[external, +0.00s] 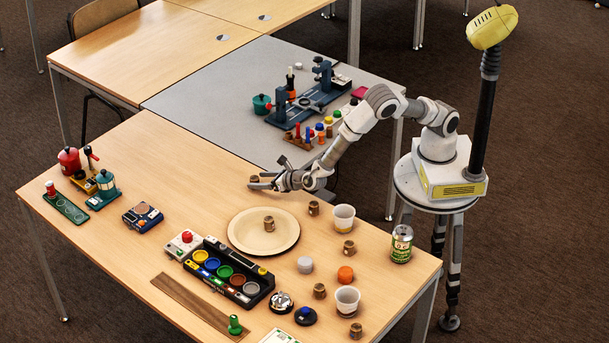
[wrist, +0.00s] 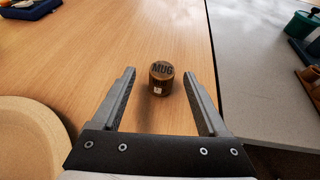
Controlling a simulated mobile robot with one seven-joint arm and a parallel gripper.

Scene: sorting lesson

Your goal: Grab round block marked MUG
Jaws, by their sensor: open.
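The round brown block marked MUG (wrist: 161,80) stands upright on the wooden table in the wrist view, its dark lettering on top. My gripper (wrist: 159,72) is open, with one finger on each side of the block near the fingertips and a gap on both sides. In the external view my gripper (external: 257,181) is low over the table near the grey table's edge. The block (external: 254,179) shows there only as a small brown patch, partly hidden by the fingers.
A round tan plate (external: 240,243) holds another brown block (external: 269,225). Several similar brown blocks, white cups (external: 344,218) and a green can (external: 401,245) stand to the right.

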